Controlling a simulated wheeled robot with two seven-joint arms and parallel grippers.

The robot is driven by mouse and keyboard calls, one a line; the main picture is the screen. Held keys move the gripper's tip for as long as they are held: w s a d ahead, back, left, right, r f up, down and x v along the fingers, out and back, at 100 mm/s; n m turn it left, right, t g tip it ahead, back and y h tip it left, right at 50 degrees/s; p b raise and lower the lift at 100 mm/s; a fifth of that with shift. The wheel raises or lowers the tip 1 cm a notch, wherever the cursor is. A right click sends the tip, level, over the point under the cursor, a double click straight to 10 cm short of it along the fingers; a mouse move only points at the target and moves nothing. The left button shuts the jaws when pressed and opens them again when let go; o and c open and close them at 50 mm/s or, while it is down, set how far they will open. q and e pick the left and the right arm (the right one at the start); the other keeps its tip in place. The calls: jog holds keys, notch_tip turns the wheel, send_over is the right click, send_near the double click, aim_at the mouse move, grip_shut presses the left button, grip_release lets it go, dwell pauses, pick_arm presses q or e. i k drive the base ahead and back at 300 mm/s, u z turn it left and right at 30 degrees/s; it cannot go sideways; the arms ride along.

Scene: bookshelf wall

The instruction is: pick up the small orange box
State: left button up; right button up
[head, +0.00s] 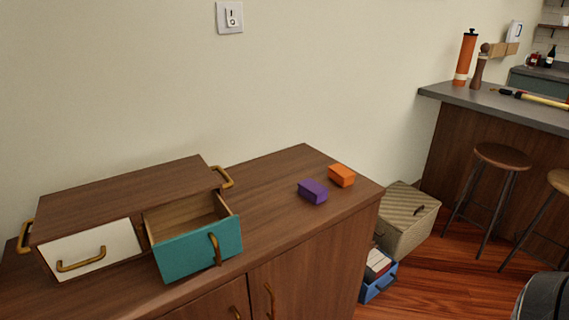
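The small orange box (341,175) sits on the wooden cabinet top (275,178), near its right end. A small purple box (313,191) lies just in front and to the left of it, with little or no gap between them. Neither of my grippers can be identified in the head view. A dark grey rounded shape shows at the bottom right corner, and I cannot tell what it is.
A wooden drawer unit (125,195) stands on the cabinet's left part, its teal drawer (198,249) pulled open and its white drawer (92,249) shut. A woven box (408,218) and blue crate (378,283) stand right of the cabinet. Stools (503,157) stand by a counter.

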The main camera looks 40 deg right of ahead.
aim_at(340, 175)
jog(key=z, duration=1.35)
jog(key=k, duration=0.35)
jog(key=z, duration=1.15)
jog(key=i, duration=0.9)
jog(key=z, duration=0.15)
